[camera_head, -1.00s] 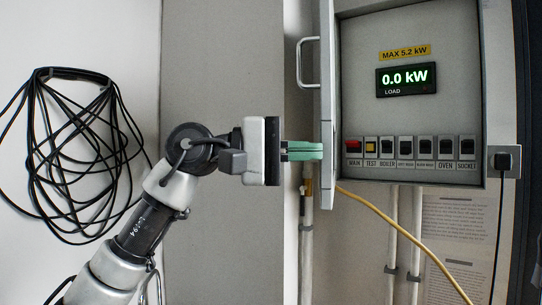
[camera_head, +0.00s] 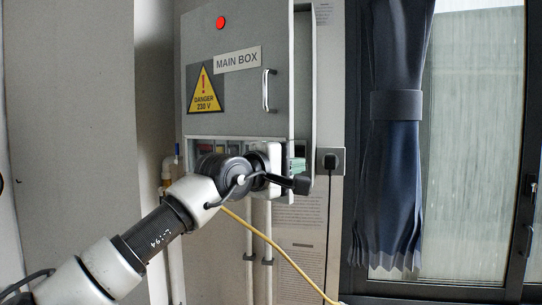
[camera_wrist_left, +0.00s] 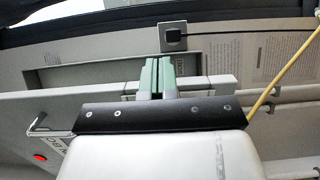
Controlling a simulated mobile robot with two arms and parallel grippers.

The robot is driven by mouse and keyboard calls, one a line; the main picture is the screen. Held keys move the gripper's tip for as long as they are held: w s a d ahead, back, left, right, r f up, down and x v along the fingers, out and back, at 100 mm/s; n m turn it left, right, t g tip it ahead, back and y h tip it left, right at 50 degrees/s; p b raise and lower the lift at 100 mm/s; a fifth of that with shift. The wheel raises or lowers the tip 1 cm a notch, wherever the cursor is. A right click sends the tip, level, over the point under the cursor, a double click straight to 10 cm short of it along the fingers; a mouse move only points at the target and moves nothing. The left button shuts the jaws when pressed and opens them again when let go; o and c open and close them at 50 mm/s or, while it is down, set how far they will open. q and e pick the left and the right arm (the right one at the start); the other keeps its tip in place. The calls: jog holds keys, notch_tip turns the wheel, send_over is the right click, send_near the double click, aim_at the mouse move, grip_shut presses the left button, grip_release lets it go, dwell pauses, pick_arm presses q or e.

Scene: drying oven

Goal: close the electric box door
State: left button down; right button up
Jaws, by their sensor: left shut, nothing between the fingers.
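The grey electric box door (camera_head: 235,120) carries a "MAIN BOX" label, a yellow danger sign, a red lamp and a handle (camera_head: 268,90). It covers most of the electric box (camera_head: 305,80) in the head view. A strip of the box shows at the right, so the door stands partly open. My left gripper (camera_head: 298,164) is shut, its green fingers at the door's lower free edge; contact is unclear. The wrist view shows the fingers (camera_wrist_left: 157,75) at the edge, with the handle (camera_wrist_left: 40,130) at left. The switches are mostly hidden. My right gripper is not in view.
A socket with a black plug (camera_head: 330,161) sits right of the box. A yellow cable (camera_head: 265,238) and pipes run below it. A dark curtain (camera_head: 396,150) and a window are at the right.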

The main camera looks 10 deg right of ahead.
pick_arm(q)
jog(key=w+d+n+t, duration=0.1)
jog(key=w+d+t+y+p, duration=0.1)
jog(key=w+d, duration=0.1)
jog(key=shift+w+d+n+y+p, duration=0.25)
jog(key=shift+w+n+y+p, duration=0.05)
jog(key=shift+n, duration=0.1)
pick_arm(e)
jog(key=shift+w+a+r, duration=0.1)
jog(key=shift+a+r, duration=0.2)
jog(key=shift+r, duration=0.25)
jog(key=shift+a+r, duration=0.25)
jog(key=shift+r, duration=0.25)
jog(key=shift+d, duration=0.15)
